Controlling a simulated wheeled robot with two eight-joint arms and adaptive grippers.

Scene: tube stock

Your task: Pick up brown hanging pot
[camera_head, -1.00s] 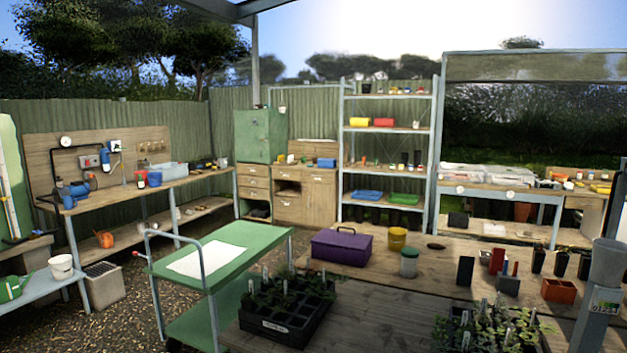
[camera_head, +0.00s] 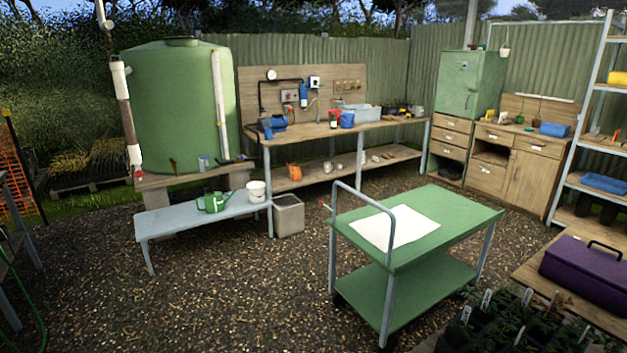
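I cannot pick out a brown hanging pot for certain. An orange-brown rounded thing (camera_head: 294,171), perhaps a pot, sits on the lower shelf of the wooden workbench, left of the middle. A small pale pot-like thing (camera_head: 505,50) hangs from a rail by the green cabinet at the upper right. Neither of my grippers is in view.
A green trolley (camera_head: 455,222) with a white sheet stands in front. A low grey bench (camera_head: 160,222) holds a green watering can (camera_head: 213,203) and a white bucket (camera_head: 256,190). A purple toolbox (camera_head: 585,270) is at right. Gravel at left is open.

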